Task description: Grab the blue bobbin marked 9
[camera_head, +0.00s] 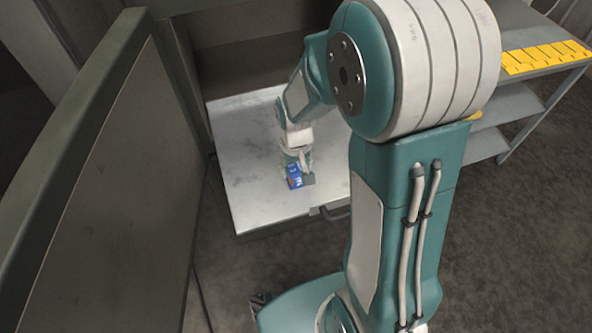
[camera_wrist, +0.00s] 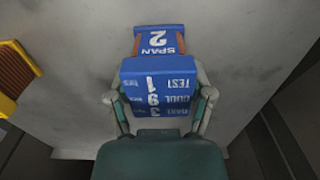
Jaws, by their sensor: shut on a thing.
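In the wrist view a blue bobbin (camera_wrist: 160,88) sits between the two fingers of my gripper (camera_wrist: 160,107), which press on its left and right sides. Its near blue faces carry white print upside down, with "TEST", "COOL" and the digits 1, 9 and 3. Just beyond is a blue part (camera_wrist: 157,41) marked "SPAN 2" with brown sides; I cannot tell whether it belongs to the same bobbin. In the head view the blue bobbin (camera_head: 294,176) shows small at my gripper (camera_head: 299,168), low over or on the pale surface. The bobbin's underside is hidden.
The pale drawer-like surface (camera_head: 255,200) has clear room around the bobbin, with a handle (camera_head: 336,213) at its front. A tall grey panel (camera_head: 110,170) stands on the left. A yellow bobbin (camera_wrist: 16,77) with brown winding is at the wrist view's left edge. Shelving (camera_head: 520,100) stands right.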

